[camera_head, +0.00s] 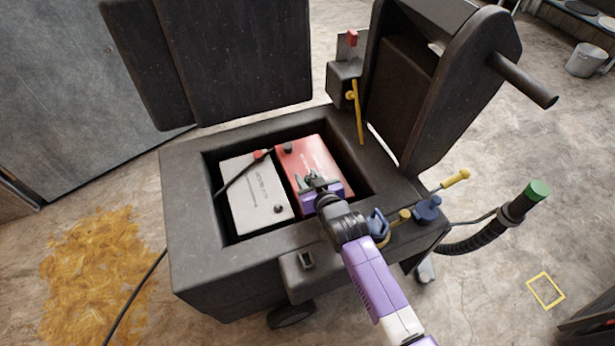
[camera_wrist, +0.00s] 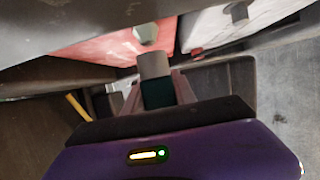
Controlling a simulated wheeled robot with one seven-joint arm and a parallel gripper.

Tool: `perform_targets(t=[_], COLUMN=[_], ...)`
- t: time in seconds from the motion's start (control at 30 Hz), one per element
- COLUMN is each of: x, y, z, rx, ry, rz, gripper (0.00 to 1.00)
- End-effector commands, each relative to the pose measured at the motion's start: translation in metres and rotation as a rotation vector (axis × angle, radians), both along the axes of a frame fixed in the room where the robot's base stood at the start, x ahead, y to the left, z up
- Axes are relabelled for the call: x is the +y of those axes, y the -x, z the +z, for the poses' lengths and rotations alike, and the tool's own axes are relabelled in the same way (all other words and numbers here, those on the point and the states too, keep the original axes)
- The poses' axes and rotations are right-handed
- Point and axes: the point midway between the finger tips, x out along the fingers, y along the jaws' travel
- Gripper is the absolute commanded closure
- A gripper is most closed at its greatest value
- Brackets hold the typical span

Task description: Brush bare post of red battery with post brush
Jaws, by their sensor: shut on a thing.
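The red battery (camera_head: 318,158) sits in the dark open well of a cart, to the right of a white battery (camera_head: 245,190). My gripper (camera_head: 316,186) is low over the near part of the red battery. In the wrist view, my gripper (camera_wrist: 157,92) is shut on the post brush (camera_wrist: 154,68), a grey cylinder with a dark green body. A pale post (camera_wrist: 147,33) on the red battery (camera_wrist: 105,44) shows just beyond the brush tip. I cannot tell whether they touch. My gripper hides that part of the battery in the head view.
The well's dark rim (camera_head: 190,215) surrounds both batteries. A black cable crosses the white battery. Blue tools (camera_head: 428,208) and a yellow handle (camera_head: 455,178) lie on the cart's right side. A yellow rod (camera_head: 357,112) stands behind. A green-capped hose (camera_head: 537,190) sticks out at right.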

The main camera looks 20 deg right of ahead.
Motion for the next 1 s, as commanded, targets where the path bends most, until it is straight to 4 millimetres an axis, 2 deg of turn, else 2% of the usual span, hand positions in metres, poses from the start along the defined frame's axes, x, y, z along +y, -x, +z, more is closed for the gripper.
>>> perform_targets(t=[0.77,1.0], x=[0.0000,0.0000], y=[-0.0002,-0.0002], z=[-0.0059,-0.0018], rx=[-0.001,-0.001], ry=[0.000,0.000], rz=[0.000,0.000], gripper=[1.00,1.00])
